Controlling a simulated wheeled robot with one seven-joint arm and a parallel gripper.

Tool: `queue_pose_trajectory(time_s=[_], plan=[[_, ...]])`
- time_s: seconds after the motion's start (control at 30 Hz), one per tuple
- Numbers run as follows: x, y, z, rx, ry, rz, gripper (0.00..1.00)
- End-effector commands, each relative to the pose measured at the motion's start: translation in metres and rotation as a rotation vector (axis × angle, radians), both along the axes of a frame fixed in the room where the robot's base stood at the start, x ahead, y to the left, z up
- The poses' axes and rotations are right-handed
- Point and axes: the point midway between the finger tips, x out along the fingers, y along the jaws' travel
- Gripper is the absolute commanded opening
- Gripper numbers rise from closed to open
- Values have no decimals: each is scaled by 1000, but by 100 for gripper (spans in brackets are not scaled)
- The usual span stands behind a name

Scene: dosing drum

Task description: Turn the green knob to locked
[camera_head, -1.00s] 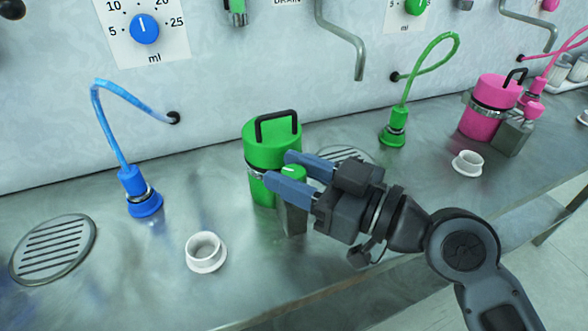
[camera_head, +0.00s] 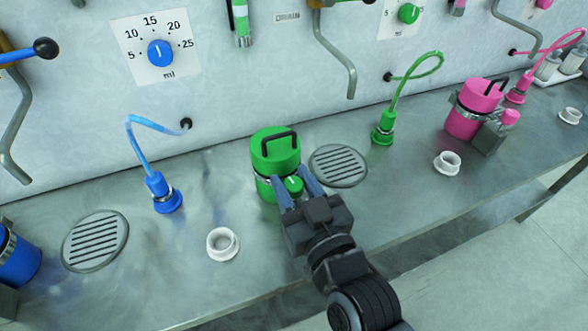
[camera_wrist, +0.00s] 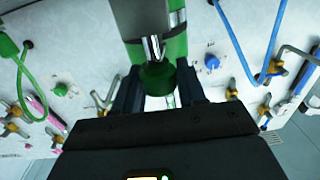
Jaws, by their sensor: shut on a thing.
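A green drum (camera_head: 275,150) with a black lid handle (camera_head: 280,138) stands on the metal counter. The small green knob (camera_head: 294,185) with a pale mark sits on the near side of the drum. My gripper (camera_head: 293,183) reaches it from the front right, one blue-grey finger on each side, shut on the knob. In the wrist view the knob (camera_wrist: 157,77) shows between my dark fingers, with the green drum (camera_wrist: 173,45) behind it. The fingers partly hide the knob. I cannot read any locked marking.
A round drain grate (camera_head: 339,166) lies just right of the drum. A white cup-like fitting (camera_head: 222,243) stands to the left. A blue hose plug (camera_head: 163,194) and a green one (camera_head: 384,128) stand on the counter. A pink drum (camera_head: 473,112) is further right.

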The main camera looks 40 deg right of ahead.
Motion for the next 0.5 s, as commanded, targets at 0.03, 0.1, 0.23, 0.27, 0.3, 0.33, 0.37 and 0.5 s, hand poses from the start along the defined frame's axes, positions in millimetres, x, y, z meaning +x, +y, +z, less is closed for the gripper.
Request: queue_pose_trajectory(time_s=[0.03, 0.1, 0.23, 0.27, 0.3, 0.33, 0.37, 0.5], plan=[[0, 0, 3, 4, 4, -27, 10], [0, 0, 2, 4, 4, -59, 10], [0, 0, 1, 4, 3, -112, 10], [0, 0, 1, 4, 3, -122, 10], [0, 0, 1, 5, 3, -135, 10], [0, 0, 0, 4, 3, -144, 10], [0, 0, 0, 4, 3, -153, 10], [0, 0, 0, 4, 2, -184, 10]])
